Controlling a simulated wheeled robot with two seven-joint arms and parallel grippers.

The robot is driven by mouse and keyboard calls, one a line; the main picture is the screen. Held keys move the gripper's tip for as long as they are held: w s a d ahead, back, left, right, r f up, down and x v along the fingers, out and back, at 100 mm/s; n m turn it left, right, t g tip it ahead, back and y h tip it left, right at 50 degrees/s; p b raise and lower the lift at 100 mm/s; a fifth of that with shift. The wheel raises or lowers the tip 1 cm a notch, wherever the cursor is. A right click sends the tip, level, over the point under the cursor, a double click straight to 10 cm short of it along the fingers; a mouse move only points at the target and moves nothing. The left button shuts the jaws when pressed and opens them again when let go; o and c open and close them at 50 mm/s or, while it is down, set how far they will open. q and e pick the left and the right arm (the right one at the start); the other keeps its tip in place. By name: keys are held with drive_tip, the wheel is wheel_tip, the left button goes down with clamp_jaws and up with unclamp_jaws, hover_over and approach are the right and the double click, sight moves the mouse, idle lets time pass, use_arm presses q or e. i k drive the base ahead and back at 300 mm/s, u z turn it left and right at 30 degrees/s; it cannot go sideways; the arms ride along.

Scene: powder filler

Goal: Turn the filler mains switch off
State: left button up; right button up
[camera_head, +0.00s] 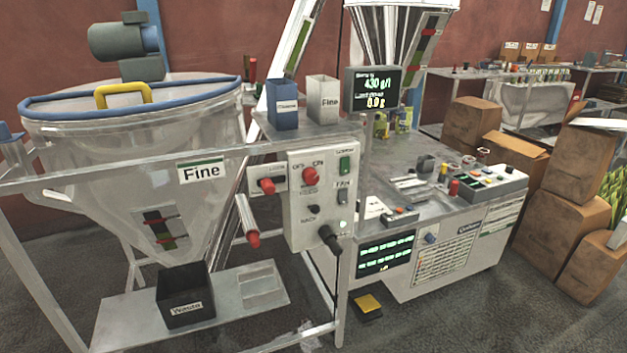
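I cannot tell for certain which control is the mains switch. The filler display (375,88) is lit, reading about 430 g/l. Neither gripper is in view.
A smaller box with a red knob (267,185) sits left of the control box. The hopper marked Fine (130,120) fills the left. Cardboard boxes (575,190) stand at right.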

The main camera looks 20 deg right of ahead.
sight(311, 176)
drive_tip(key=k, duration=0.55)
drive_tip(key=z, duration=0.55)
drive_tip(key=i, duration=1.05)
drive_tip(key=u, duration=0.5)
